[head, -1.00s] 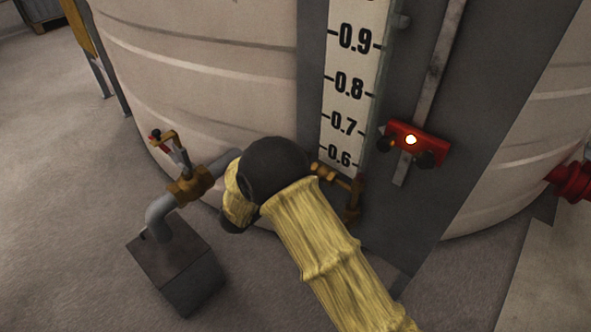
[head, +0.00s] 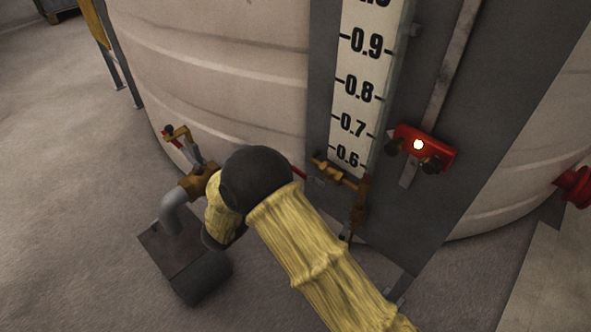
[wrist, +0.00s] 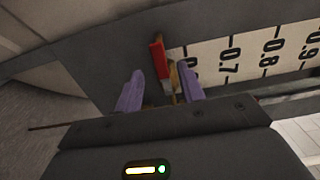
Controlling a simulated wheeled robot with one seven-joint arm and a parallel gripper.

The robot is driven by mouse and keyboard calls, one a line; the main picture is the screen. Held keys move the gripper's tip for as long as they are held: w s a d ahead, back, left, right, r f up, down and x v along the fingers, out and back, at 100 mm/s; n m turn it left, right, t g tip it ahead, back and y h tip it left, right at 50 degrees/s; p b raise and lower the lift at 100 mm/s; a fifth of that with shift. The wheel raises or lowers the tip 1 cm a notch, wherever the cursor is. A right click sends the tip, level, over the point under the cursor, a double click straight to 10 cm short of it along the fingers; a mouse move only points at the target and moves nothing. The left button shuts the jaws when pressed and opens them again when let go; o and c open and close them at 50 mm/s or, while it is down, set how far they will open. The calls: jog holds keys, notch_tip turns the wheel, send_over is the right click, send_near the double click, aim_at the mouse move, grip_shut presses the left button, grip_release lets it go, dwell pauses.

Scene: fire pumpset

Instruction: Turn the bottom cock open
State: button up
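The bottom cock (head: 335,172) is a brass fitting at the foot of the level gauge, just below the 0.6 mark. Its red lever (head: 299,173) shows in the head view, sticking out to the left and partly hidden by my arm. In the wrist view the red lever (wrist: 160,60) stands upright, with some brass behind it. My gripper (wrist: 159,78) is open, with its two purple fingers on either side of the lever's lower part. I cannot tell whether either finger touches it. In the head view my arm hides most of the gripper.
The white gauge scale (head: 362,90) runs up a grey panel on the large tank (head: 215,60). A red box with a lit lamp (head: 421,148) is right of the scale. Another brass valve (head: 199,181) on a pipe stands left of my arm.

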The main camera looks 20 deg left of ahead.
jog(key=p+v, duration=0.2)
jog(key=v, duration=0.7)
jog(key=shift+s, duration=0.25)
jog(key=shift+w, duration=0.15)
